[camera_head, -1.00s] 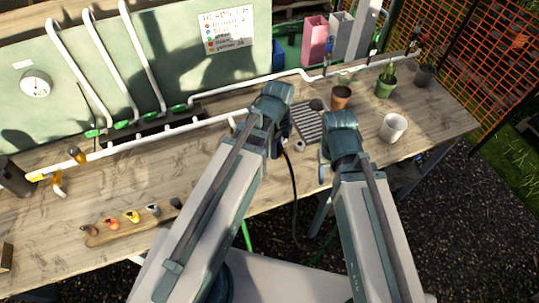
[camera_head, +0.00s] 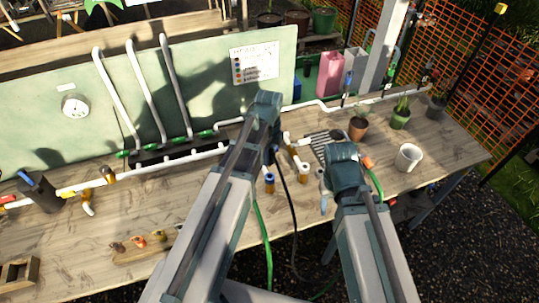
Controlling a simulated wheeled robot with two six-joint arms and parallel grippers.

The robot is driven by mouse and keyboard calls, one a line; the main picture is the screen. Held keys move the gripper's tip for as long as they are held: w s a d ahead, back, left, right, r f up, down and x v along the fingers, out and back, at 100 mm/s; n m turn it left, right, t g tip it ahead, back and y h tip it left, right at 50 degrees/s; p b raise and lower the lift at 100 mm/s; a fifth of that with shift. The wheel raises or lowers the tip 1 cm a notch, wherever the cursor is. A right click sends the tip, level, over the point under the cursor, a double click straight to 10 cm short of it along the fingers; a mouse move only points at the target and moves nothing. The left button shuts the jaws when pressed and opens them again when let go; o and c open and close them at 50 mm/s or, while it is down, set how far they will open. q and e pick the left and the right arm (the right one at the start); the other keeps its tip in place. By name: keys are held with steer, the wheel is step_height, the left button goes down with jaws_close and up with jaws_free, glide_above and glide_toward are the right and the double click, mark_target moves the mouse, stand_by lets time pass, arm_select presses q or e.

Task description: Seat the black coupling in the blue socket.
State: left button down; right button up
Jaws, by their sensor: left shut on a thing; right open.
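A brass post with a blue top, which looks like the blue socket (camera_head: 269,178), stands on the bench just right of my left forearm. My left gripper (camera_head: 274,152) is above and behind it, mostly hidden by its own wrist. It is shut on the end of a black hose (camera_head: 291,205) that hangs over the bench's front edge. The black coupling appears to be at that hose end but is hidden in the grip. It is apart from the blue socket.
Another brass post with a pale top (camera_head: 303,172) stands near the blue one. A green board (camera_head: 200,90) with pipes stands behind. A small rack (camera_head: 139,252) is front left.

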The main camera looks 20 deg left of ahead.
mark_target(270, 166)
arm_select(q)
steer(key=shift+f+b, duration=2.25)
steer(key=shift+f, duration=0.25)
steer(key=shift+f+b, duration=1.9)
steer(key=shift+b, duration=0.1)
steer(key=shift+c, duration=1.9)
jaws_free()
steer(key=shift+o, duration=0.2)
steer(key=shift+r, duration=0.1)
step_height(270, 166, up, 14)
steer(key=p, duration=1.4)
steer(key=shift+f, duration=0.2)
